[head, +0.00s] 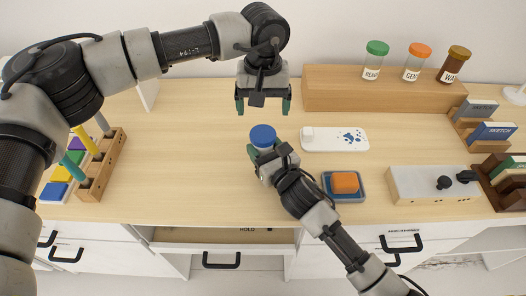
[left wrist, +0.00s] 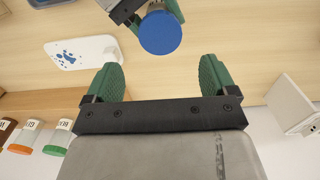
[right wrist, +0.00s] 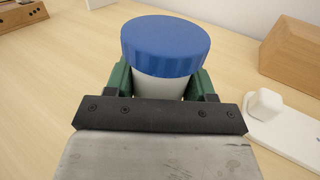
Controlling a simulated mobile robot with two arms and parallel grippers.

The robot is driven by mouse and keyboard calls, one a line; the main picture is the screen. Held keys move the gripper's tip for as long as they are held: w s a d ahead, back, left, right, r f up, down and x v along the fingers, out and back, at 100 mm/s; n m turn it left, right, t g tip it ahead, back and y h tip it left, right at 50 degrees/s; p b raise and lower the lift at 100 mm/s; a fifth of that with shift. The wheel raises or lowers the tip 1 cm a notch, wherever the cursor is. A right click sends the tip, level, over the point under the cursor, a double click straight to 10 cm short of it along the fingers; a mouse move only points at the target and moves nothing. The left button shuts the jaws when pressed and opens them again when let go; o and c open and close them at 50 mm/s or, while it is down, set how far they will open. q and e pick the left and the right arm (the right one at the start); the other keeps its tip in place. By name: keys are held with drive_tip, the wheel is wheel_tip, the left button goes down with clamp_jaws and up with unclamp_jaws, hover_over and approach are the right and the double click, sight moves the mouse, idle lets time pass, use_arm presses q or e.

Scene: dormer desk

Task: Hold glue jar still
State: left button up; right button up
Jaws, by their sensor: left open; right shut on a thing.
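The glue jar (head: 262,137) is white with a blue lid and stands upright near the middle of the desk. My right gripper (head: 268,156) is shut on the jar's body from the front, below the lid. In the right wrist view the white body of the jar (right wrist: 160,86) shows between the green fingers. My left gripper (head: 262,104) is open and empty, behind the jar and apart from it. In the left wrist view its spread fingers (left wrist: 158,82) face the blue lid (left wrist: 160,32). The jar's lower part is hidden by my right gripper.
A white board with blue spots (head: 340,139) lies right of the jar. An orange block in a blue tray (head: 345,198) is nearer. A wooden riser (head: 385,92) with several jars stands at the back right. A wooden rack (head: 100,165) is at the left. The desk between is clear.

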sight(263, 133)
clamp_jaws()
use_arm(q)
drive_tip(key=n, duration=0.3)
drive_tip(key=shift+n, duration=0.4)
drive_tip(key=shift+f+n, duration=0.15)
drive_tip(key=shift+n, duration=0.15)
drive_tip(key=shift+f, duration=3.85)
